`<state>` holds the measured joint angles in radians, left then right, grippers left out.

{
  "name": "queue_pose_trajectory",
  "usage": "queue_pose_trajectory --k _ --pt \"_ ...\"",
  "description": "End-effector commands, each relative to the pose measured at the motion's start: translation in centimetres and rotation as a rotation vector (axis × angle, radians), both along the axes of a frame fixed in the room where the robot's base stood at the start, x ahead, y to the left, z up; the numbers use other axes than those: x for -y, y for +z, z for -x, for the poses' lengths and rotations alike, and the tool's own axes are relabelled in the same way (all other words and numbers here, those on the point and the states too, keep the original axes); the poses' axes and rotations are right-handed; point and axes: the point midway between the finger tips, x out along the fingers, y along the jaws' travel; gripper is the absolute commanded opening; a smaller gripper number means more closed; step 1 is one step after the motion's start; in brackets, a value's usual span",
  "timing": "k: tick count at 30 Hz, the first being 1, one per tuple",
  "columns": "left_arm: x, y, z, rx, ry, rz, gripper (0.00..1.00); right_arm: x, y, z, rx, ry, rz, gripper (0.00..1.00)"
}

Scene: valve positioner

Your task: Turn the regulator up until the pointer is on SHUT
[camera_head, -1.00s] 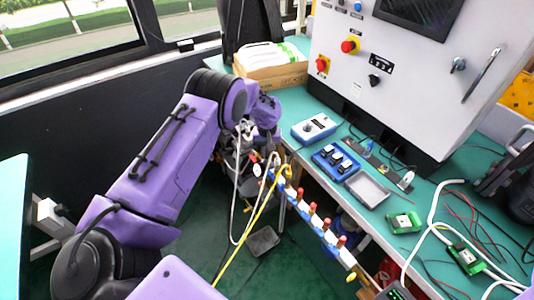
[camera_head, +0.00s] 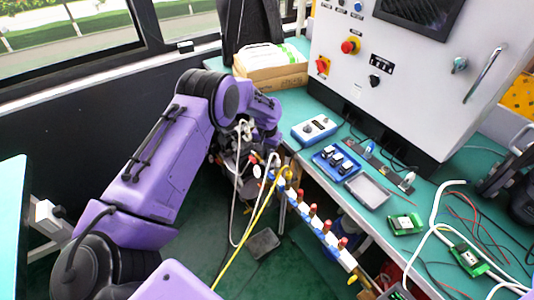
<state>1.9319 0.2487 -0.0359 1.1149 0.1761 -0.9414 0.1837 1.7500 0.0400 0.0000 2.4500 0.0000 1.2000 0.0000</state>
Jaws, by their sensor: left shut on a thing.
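My left arm reaches across the aisle to the near edge of the green bench. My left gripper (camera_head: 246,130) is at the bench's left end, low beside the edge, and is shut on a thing. What it grips, apparently a part of the regulator, is small and mostly hidden by the hand and the fittings below. The pointer and the SHUT mark cannot be made out. A dark metal assembly (camera_head: 232,163) with pale and red parts sits just below the gripper. My right gripper is not in view.
A row of blue and white valve blocks with red caps (camera_head: 314,210) runs along the bench front. A white and yellow hose hang beside it. A grey control cabinet (camera_head: 415,85) stands behind.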

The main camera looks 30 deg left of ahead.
Motion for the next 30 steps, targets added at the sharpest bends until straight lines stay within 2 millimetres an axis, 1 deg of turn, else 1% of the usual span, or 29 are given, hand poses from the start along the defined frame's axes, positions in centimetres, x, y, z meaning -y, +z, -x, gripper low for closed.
queue_pose_trajectory --k 7,8,9,17,20,23,27,30 --pt "0.0 0.0 0.0 -0.001 0.001 -0.001 0.00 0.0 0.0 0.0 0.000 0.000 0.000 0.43" --pt "0.0 0.0 0.0 -0.001 0.001 -0.001 0.25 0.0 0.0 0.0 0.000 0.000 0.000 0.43" --pt "0.0 0.0 0.0 -0.001 0.001 -0.001 0.36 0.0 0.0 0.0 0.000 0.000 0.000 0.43" --pt "0.0 0.0 0.0 0.000 0.001 -0.001 0.36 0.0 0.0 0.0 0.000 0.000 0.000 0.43" --pt "0.0 0.8 -0.1 0.002 0.002 0.000 0.36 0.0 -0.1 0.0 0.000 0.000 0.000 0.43" --pt "0.0 2.7 -0.1 0.004 0.002 -0.001 0.36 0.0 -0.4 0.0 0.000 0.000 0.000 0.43" --pt "0.0 6.2 -0.1 0.005 0.001 -0.002 0.36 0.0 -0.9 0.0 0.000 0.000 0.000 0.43" --pt "0.0 8.3 0.0 0.003 0.001 -0.001 0.36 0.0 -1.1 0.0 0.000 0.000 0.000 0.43"
